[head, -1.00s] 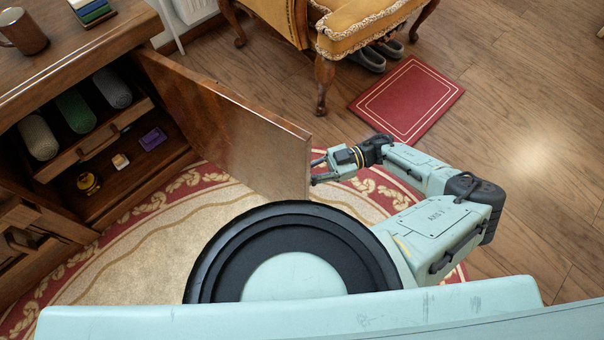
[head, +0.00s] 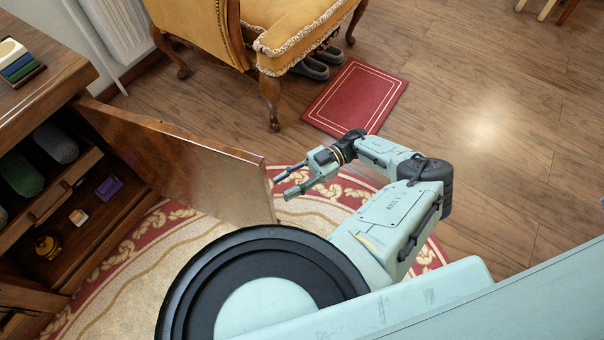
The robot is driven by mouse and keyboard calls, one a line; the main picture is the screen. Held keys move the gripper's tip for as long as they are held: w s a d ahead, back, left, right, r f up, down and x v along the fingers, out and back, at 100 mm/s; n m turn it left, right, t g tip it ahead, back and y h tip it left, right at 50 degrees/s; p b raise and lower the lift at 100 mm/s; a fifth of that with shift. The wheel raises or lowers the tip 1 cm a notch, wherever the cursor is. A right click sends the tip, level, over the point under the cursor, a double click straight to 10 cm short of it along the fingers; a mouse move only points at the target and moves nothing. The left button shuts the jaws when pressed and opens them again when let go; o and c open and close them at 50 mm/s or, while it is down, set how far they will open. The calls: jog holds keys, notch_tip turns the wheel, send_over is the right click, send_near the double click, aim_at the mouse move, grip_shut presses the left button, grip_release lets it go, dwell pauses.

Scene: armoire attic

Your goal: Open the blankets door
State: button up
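The wooden cabinet door (head: 188,167) stands swung wide open, out over the round rug. Inside the cabinet, rolled blankets (head: 56,143) in grey and green lie in a pull-out drawer (head: 52,200). My gripper (head: 280,186) is to the right of the door's free edge, with its two fingers apart and nothing between them. A small gap shows between the fingertips and the door edge. The door's outer face and any handle on it are hidden from this view.
A yellow armchair (head: 303,33) with slippers (head: 318,66) beneath stands behind the door. A red mat (head: 357,97) lies on the wood floor beyond my arm. The cabinet shelf holds a purple box (head: 109,187) and a yellow item (head: 47,247). Open floor lies at the right.

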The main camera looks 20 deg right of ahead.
jog(key=v, duration=0.6)
dwell(0.5)
